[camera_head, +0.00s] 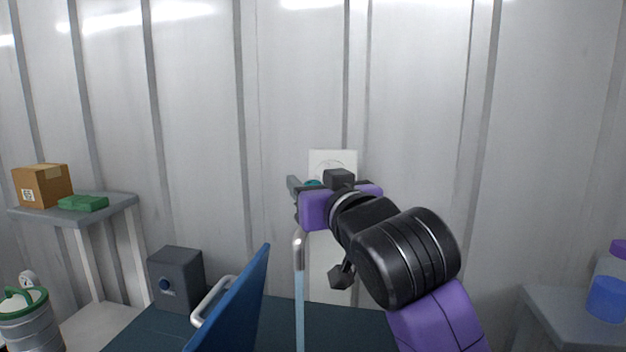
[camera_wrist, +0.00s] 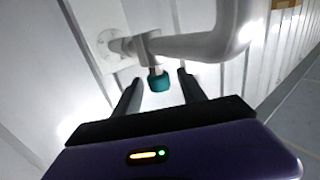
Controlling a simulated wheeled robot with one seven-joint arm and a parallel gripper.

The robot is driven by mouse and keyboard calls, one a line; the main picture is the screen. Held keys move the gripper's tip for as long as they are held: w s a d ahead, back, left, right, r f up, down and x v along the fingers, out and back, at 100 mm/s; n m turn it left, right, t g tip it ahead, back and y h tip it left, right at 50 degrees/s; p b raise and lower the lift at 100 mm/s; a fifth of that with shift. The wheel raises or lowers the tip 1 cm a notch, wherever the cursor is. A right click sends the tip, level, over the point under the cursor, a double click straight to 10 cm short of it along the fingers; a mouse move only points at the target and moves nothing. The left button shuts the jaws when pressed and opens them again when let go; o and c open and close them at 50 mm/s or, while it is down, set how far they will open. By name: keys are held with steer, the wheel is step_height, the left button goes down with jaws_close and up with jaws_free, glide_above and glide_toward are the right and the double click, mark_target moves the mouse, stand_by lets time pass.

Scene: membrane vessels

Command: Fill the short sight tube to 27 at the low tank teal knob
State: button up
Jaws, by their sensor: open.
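The teal knob (camera_wrist: 159,81) sits on a white fitting under a thick curved pipe (camera_wrist: 205,42) in the wrist view. My gripper (camera_wrist: 158,77) is open, with one finger on each side of the knob and gaps between. In the head view a sliver of the teal knob (camera_head: 314,183) shows behind my gripper (camera_head: 296,190). Below it, a grey pipe end (camera_head: 299,247) points down over a narrow pale-blue column (camera_head: 299,318); I cannot tell if this is a stream or a tube. No scale mark can be read.
A blue panel (camera_head: 240,300) with a white handle (camera_head: 212,300) stands in front, on a dark surface (camera_head: 335,325). A grey box (camera_head: 176,280) is left of it. Side tables hold a carton (camera_head: 42,186), a green item (camera_head: 84,203) and a blue container (camera_head: 607,298).

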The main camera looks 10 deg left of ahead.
steer(key=shift+w, duration=0.1)
jaws_close()
steer(key=shift+a, duration=0.1)
steer(key=shift+m+h, duration=0.3)
steer(key=shift+h, duration=0.2)
steer(key=shift+a+m+t+h, duration=0.2)
steer(key=shift+m+t+h, duration=0.55)
steer(key=shift+h, duration=0.35)
steer(key=m+h, duration=0.3)
steer(key=h, duration=0.1)
steer(key=shift+f+t, duration=0.1)
steer(key=shift+t, duration=0.25)
steer(key=m+h+b, duration=0.1)
steer(key=m+h, duration=0.1)
steer(key=h, duration=0.1)
steer(key=m+h+b, duration=0.1)
steer(key=m+h, duration=0.1)
steer(key=h, duration=0.2)
steer(key=shift+d+g, duration=0.1)
steer(key=shift+g, duration=0.3)
steer(key=shift+d+m+g+h+b, duration=0.1)
steer(key=shift+m+g+h+b, duration=0.2)
steer(key=shift+m+g+h, duration=0.55)
steer(key=shift+d+m+g+h+b, duration=0.1)
steer(key=shift+m+g+h+b, duration=0.25)
steer(key=shift+m+h, duration=1)
steer(key=shift+n+h, duration=0.25)
steer(key=shift+h, duration=0.15)
